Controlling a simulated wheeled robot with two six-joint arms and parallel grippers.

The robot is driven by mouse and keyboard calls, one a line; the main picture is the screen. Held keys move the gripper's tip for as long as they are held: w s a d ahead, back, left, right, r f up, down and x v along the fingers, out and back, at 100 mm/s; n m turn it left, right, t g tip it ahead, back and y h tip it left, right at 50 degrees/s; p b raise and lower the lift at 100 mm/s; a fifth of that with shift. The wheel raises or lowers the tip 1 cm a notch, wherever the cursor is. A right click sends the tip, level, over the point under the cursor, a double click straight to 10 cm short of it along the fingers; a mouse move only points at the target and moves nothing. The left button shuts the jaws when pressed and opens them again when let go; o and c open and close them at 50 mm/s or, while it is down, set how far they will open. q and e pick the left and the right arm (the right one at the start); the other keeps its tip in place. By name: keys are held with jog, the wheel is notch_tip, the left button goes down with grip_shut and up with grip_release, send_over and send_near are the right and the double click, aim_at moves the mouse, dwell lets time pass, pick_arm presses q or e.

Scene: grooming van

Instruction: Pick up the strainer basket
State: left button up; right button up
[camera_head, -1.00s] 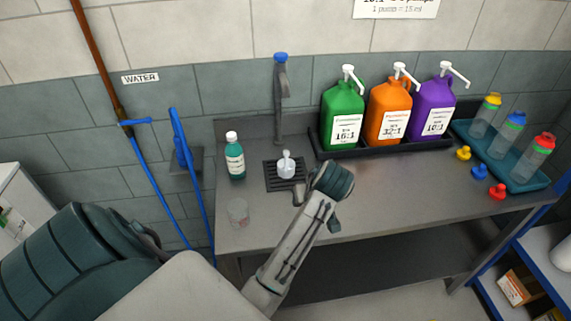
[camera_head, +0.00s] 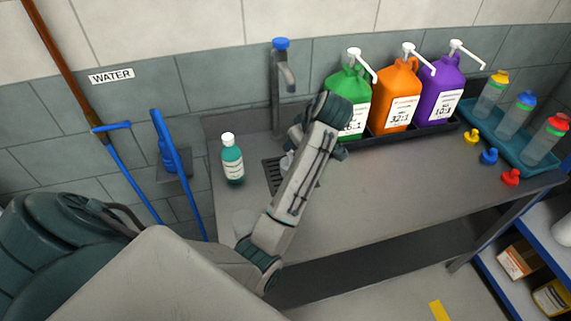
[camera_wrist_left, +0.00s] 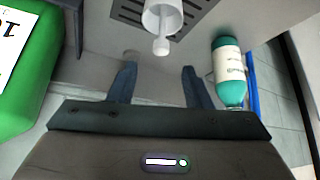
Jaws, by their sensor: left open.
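The strainer basket appears to be the small white cup with a knobbed stem, on the dark drain grate (camera_head: 270,177) of the counter. In the head view it is mostly hidden behind my left arm, with only a white bit (camera_head: 286,163) showing. In the left wrist view the white basket (camera_wrist_left: 162,20) is at the top, its stem pointing toward my gripper. My left gripper (camera_wrist_left: 159,72) is open and empty, its fingers apart and short of the basket; it also shows in the head view (camera_head: 296,138). My right gripper is not in view.
A tap (camera_head: 279,90) rises behind. Green (camera_head: 349,90), orange (camera_head: 396,95) and purple (camera_head: 436,90) jugs stand in a tray on the right.

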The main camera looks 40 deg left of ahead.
aim_at(291, 151)
pick_arm(q)
jog(key=p+x, duration=0.1)
jog(key=x, duration=0.3)
jog(key=p+x, duration=0.2)
jog(key=x, duration=0.2)
jog(key=shift+s+d+f, duration=0.1)
jog(key=shift+d+f, duration=0.05)
jog(key=shift+d, duration=0.1)
jog(key=shift+a+f+p, duration=0.15)
jog(key=shift+f+p, duration=0.15)
jog(key=shift+f, duration=0.1)
jog(key=shift+c, duration=0.7)
grip_shut()
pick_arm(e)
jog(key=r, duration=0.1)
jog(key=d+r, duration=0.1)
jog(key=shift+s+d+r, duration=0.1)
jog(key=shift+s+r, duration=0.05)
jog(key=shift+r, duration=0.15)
